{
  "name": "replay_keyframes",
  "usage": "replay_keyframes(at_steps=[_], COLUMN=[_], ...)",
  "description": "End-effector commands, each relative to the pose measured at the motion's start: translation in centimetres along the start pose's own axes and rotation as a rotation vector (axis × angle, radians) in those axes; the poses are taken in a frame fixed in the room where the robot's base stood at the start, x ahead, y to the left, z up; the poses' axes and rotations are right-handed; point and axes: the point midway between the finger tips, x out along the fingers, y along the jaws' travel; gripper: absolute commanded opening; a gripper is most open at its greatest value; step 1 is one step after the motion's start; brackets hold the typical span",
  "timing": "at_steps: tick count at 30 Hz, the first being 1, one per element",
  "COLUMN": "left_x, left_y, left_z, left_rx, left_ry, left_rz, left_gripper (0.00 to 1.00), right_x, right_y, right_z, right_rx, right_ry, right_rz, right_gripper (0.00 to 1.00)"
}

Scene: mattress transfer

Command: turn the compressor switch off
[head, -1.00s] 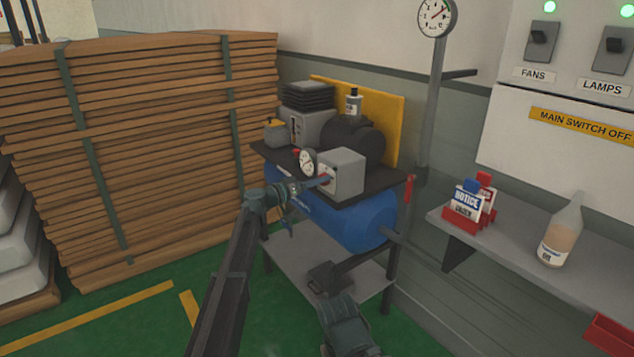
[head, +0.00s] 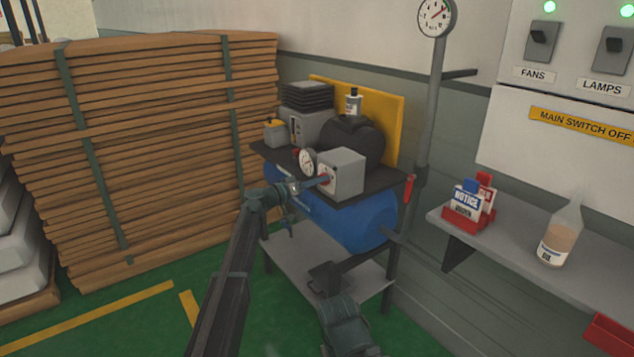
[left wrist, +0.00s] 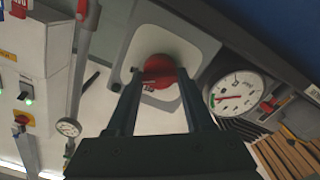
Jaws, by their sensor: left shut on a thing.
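The compressor has a blue tank (head: 350,222) on a stand by the wall. A grey switch box (head: 347,172) sits at the front of its top plate. A round red switch knob (left wrist: 158,65) is on the box's pale face. My left gripper (head: 322,181) reaches the box's front face. In the left wrist view my left gripper (left wrist: 159,78) has its fingers on either side of the knob, shut on it. The fingers hide the knob's sides, and I cannot read its setting. A dark part of mine, apparently my right arm (head: 347,325), shows at the bottom; its jaws are unclear.
A small dial gauge (head: 307,162) stands just left of the switch box. A tall stack of brown boards (head: 150,150) is at left. A shelf (head: 520,243) with a bottle (head: 563,235) is at right. The green floor (head: 130,325) is clear at lower left.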

Motion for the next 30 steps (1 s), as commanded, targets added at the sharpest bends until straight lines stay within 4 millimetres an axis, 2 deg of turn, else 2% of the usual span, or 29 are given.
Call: replay_keyframes(at_steps=[8,30], left_x=[0.00,0.00], left_y=[-0.11,-0.35], left_z=[-0.02,0.07], left_rx=[-0.160,-0.817], left_ry=[0.001,0.001], left_rz=[0.001,0.001], left_gripper=[0.00,0.00], right_x=[0.06,0.27], right_y=[-0.01,-0.03], right_z=[0.00,-0.02], right_rx=[0.000,0.000], right_ry=[0.000,0.000], right_rz=[0.000,0.000], right_gripper=[0.50,0.50])
